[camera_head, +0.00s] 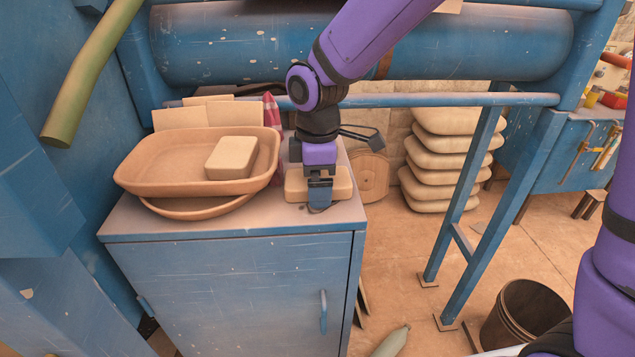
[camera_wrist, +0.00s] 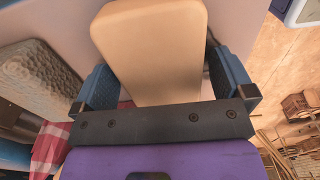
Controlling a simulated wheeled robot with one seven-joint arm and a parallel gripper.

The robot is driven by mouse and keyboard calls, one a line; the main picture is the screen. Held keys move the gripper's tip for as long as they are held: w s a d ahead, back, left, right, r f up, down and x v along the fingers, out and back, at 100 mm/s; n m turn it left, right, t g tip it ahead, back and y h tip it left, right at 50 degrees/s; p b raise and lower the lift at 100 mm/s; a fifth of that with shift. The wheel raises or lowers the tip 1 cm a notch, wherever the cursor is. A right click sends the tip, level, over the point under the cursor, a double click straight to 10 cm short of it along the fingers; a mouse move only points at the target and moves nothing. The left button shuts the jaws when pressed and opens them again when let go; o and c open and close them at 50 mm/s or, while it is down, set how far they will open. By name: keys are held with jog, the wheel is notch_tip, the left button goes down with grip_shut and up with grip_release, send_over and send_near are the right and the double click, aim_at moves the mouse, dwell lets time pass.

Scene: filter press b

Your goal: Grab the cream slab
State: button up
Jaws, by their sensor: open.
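The cream slab (camera_head: 340,183) is a smooth, rounded block lying on top of the blue cabinet near its right end. My gripper (camera_head: 319,196) is over it, pointing down and hiding its middle. In the wrist view the cream slab (camera_wrist: 152,45) lies between the two blue finger pads of my gripper (camera_wrist: 164,84), one on each side. The jaws are open; I cannot tell whether either pad touches the slab.
A clay tray (camera_head: 150,182) on the cabinet (camera_head: 235,285) holds another, rougher block (camera_head: 232,157), left of my gripper. A red checked cloth (camera_head: 272,110) stands behind. A blue rail (camera_head: 430,100) runs behind the arm. Stacked sacks (camera_head: 445,150) stand at the right.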

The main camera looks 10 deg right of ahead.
jog(key=c, duration=1)
jog(key=shift+c, duration=0.8)
jog(key=shift+r, duration=0.15)
